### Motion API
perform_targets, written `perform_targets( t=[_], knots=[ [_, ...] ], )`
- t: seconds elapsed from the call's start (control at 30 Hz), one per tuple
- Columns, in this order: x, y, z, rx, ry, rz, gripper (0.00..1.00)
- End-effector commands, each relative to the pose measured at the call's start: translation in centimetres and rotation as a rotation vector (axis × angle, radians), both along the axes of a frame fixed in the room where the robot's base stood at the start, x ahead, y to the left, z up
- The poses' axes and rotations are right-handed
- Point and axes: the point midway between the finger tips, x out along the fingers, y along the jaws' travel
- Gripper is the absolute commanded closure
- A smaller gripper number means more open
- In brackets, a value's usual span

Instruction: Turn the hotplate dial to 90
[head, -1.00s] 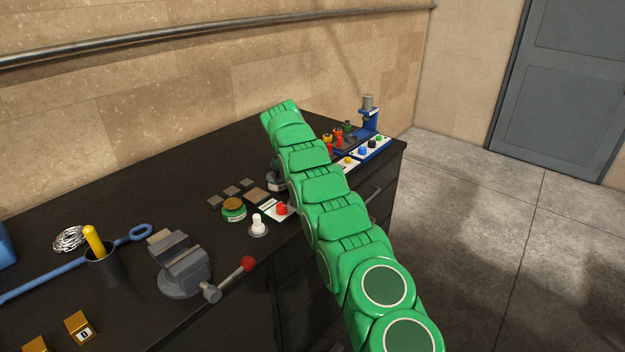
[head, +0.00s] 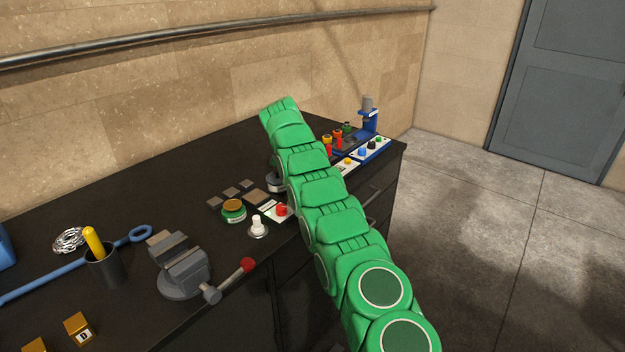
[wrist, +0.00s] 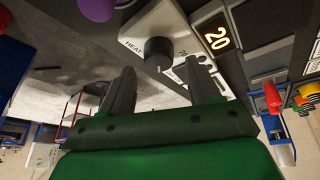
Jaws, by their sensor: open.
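The hotplate dial (wrist: 158,56) is a dark round knob on a white panel (wrist: 142,28) marked HEAT in the wrist view. Beside it, a lit display (wrist: 216,38) reads 20. My gripper (wrist: 161,70) is open, with one finger on either side of the dial's line. The dial appears between and just beyond the fingertips, and I see no clear contact. How far the fingers stand from it in depth I cannot tell. In the head view my green arm covers the gripper, and I cannot make out the dial there.
On the dark bench (head: 120,200), a vise (head: 180,265), a white knob (head: 258,228) and a red button (head: 281,210) stand left of my arm. Several coloured controls (head: 337,138) and a blue stand (head: 368,120) are beyond it. A purple knob (wrist: 97,8) shows near the dial.

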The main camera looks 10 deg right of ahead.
Motion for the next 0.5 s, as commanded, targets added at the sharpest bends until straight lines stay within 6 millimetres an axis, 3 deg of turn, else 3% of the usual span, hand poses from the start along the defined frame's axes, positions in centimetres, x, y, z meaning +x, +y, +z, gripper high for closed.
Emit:
perform_targets(
  t=[0.5],
  knots=[
    [-0.2,-0.1,1.7,0.001,-0.001,-0.001,0.38]
  ],
)
